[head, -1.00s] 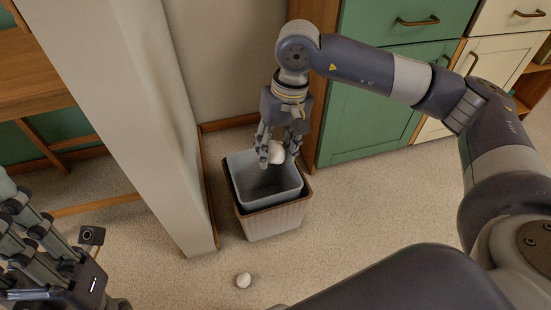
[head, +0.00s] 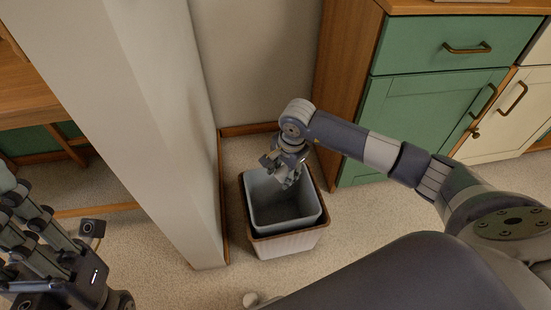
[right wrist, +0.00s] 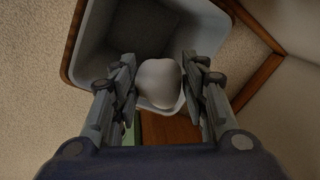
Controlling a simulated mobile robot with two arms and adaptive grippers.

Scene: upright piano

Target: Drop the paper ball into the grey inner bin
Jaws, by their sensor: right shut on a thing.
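My right gripper (head: 284,180) hangs at the mouth of the grey inner bin (head: 258,192), over its far right part. It is shut on a white crumpled paper ball (right wrist: 159,82), held between the fingers in the right wrist view, with the grey bin's opening (right wrist: 205,35) behind it. In the head view the held ball is mostly hidden by the gripper. The grey bin stands inside a ribbed beige outer bin (head: 287,246) with a brown rim. My left gripper (head: 45,235) is at the left edge, far from the bins; its fingertips do not show clearly.
A pale pillar (head: 150,130) stands left of the bins. A green cabinet (head: 425,120) stands right of them. Carpet around the bins is mostly clear.

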